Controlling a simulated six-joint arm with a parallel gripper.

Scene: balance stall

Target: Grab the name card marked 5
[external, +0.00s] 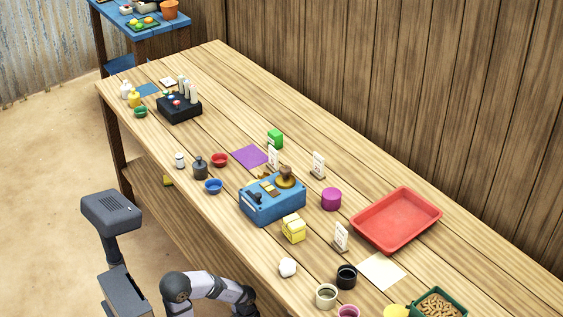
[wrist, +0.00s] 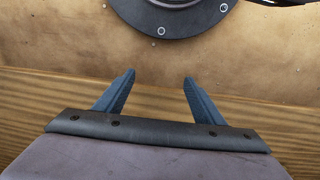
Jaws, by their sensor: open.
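Three white upright name cards in small stands show in the external view: one (external: 274,158) by the purple sheet, one (external: 318,165) to the right of the blue box, and one (external: 341,238) left of the red tray. Their marks are too small to read, so I cannot tell which is the 5. My gripper (wrist: 158,77) is open and empty in the wrist view, with bare floor and a wooden edge behind its fingers. In the external view my arm is at the bottom edge, away from the cards, and its fingers cannot be made out.
A blue box (external: 272,206) with items on top stands mid-table. Cups, including a black one (external: 347,277), stand at the front. The table's back right strip is clear.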

